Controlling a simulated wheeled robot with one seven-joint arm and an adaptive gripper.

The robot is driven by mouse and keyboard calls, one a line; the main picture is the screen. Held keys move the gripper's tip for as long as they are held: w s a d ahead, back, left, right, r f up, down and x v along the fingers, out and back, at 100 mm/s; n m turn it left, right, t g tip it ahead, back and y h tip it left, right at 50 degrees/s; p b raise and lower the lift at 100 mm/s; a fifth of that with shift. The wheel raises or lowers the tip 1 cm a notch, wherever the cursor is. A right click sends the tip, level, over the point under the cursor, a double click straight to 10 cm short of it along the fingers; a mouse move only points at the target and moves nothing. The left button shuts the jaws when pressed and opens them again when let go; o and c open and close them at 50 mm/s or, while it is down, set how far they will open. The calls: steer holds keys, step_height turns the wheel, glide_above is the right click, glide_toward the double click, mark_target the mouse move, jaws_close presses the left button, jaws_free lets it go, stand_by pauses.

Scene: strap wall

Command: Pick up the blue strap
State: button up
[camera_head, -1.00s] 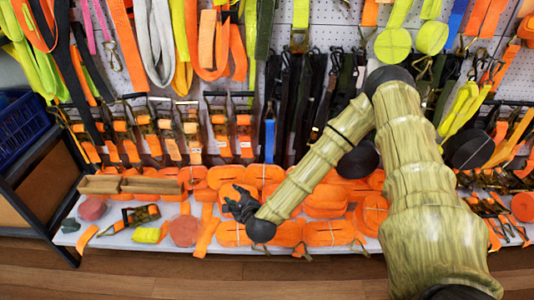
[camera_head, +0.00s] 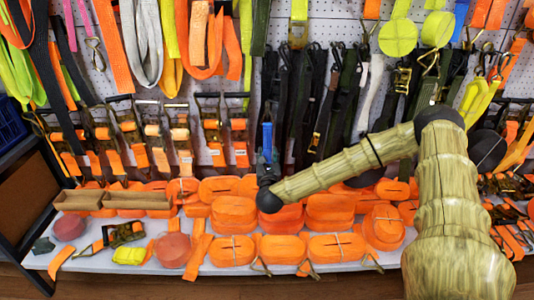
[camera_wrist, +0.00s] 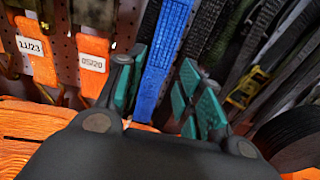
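The blue strap (camera_head: 267,137) hangs on the pegboard wall, a short narrow band among dark straps. In the wrist view the blue strap (camera_wrist: 165,55) runs down between my two teal finger pads. My gripper (camera_head: 268,168) is just below and in front of the strap's lower end in the head view. In the wrist view my gripper (camera_wrist: 165,85) is open, with the fingers apart on either side of the strap. I cannot tell whether either finger touches it.
Several rolled orange straps (camera_head: 233,209) cover the shelf (camera_head: 215,266) below my gripper. Ratchet buckles with orange straps (camera_head: 211,128) hang to the left, black straps (camera_head: 303,105) to the right. Another blue strap (camera_head: 461,12) hangs at upper right. A wooden tray (camera_head: 138,201) sits at left.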

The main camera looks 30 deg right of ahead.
mark_target(268, 147)
steer(key=shift+f+b+x, duration=0.1)
steer(key=shift+b+x, duration=0.35)
steer(key=shift+x, duration=1.35)
steer(key=shift+f+b+x, duration=0.15)
steer(key=shift+b+x, duration=0.25)
steer(key=shift+x, duration=1.4)
jaws_close()
steer(key=shift+r, duration=0.1)
